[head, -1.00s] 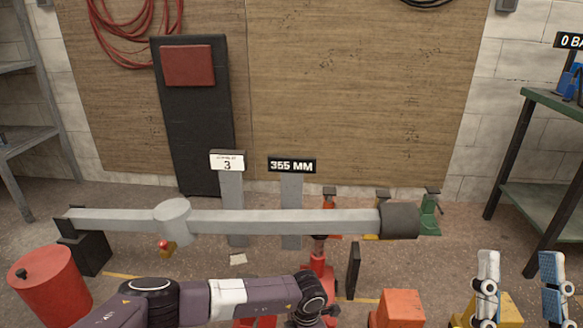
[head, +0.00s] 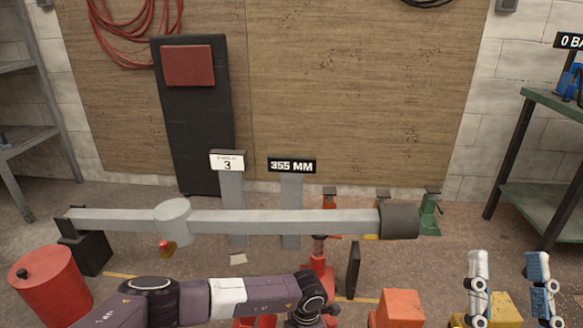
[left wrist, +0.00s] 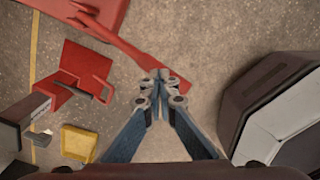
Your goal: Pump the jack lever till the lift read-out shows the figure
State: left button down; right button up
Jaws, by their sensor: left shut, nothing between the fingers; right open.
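The lift read-out (head: 292,166) shows 355 MM on a dark plate. A white sign (head: 227,162) beside it shows a 3 under small unreadable text. The red jack (head: 318,268) stands under the grey beam (head: 290,222), partly hidden by my left arm. In the left wrist view a red bar (left wrist: 130,48), seemingly the jack lever, reaches my left gripper (left wrist: 160,76). That gripper is shut and empty at the bar's end; whether they touch I cannot tell. In the head view it is hidden. My right gripper (head: 509,285) is open and empty at the lower right.
A red drum (head: 50,287) stands at the left. An orange block (head: 400,308) and a yellow block (head: 505,308) lie at the bottom right. A dark upright plate (head: 353,270) stands right of the jack. A green bench (head: 555,104) is at the right.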

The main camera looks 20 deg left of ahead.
pick_arm(q)
jog(key=shift+r+p, duration=0.3)
jog(key=shift+r, duration=0.45)
jog(key=shift+r+p, duration=0.6)
jog(key=shift+p, duration=0.15)
jog(key=shift+r+p, duration=0.7)
jog(key=shift+r, duration=0.25)
pick_arm(e)
jog(key=w+f+g+h, duration=0.2)
jog(key=f+g, duration=0.3)
jog(key=f, duration=0.4)
jog(key=w+d+f+g+h, duration=0.1)
jog(key=w+f+g, duration=0.2)
jog(key=f, duration=0.6)
jog(key=shift+f+g+h, duration=0.25)
jog(key=shift+g+h, duration=0.15)
jog(key=shift+g, duration=0.5)
pick_arm(q)
jog(key=shift+s, duration=0.1)
pick_arm(e)
jog(key=shift+a, duration=0.1)
